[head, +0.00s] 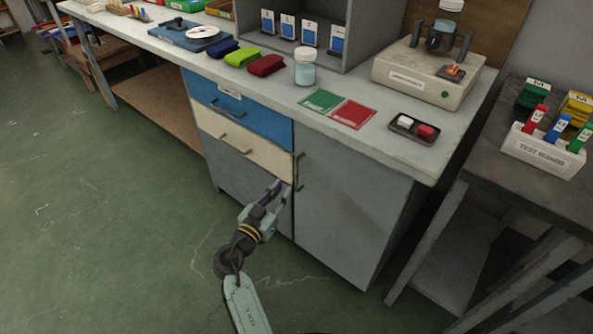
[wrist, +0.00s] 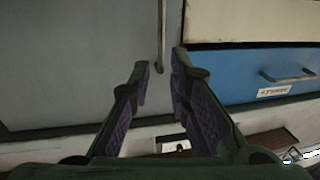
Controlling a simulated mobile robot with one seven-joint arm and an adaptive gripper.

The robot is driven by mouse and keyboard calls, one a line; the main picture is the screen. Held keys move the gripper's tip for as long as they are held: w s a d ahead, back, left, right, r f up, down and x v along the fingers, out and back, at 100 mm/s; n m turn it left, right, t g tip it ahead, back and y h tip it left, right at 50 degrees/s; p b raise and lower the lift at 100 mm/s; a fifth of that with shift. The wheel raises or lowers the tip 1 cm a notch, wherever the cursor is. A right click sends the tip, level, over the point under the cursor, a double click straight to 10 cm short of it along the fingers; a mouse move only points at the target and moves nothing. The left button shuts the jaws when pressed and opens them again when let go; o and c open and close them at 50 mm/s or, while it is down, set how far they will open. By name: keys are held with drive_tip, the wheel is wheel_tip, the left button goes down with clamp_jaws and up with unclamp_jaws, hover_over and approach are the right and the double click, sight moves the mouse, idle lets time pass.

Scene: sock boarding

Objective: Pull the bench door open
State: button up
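The bench door (head: 350,215) is a grey panel at the right end of the bench front, and it stands shut. Its vertical bar handle (head: 299,172) is near the door's left edge. My gripper (head: 278,190) is just left of and below the handle, in front of the bench. In the wrist view, which is turned over, the fingers of my gripper (wrist: 160,65) are apart with nothing gripped. The handle (wrist: 161,35) runs down toward the gap between the fingertips; I cannot tell whether they touch it. The door (wrist: 80,60) fills the left there.
A blue drawer (head: 240,103) and a cream drawer (head: 240,140) are shut, left of the door. The benchtop (head: 385,150) holds a jar (head: 305,68), folded socks and a machine (head: 425,75). A side table (head: 500,190) stands at right. Green floor (head: 120,230) is clear at left.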

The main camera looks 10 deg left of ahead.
sight(296, 171)
drive_tip(key=p+x, duration=0.2)
drive_tip(key=x, duration=0.7)
drive_tip(key=shift+w, duration=0.3)
clamp_jaws()
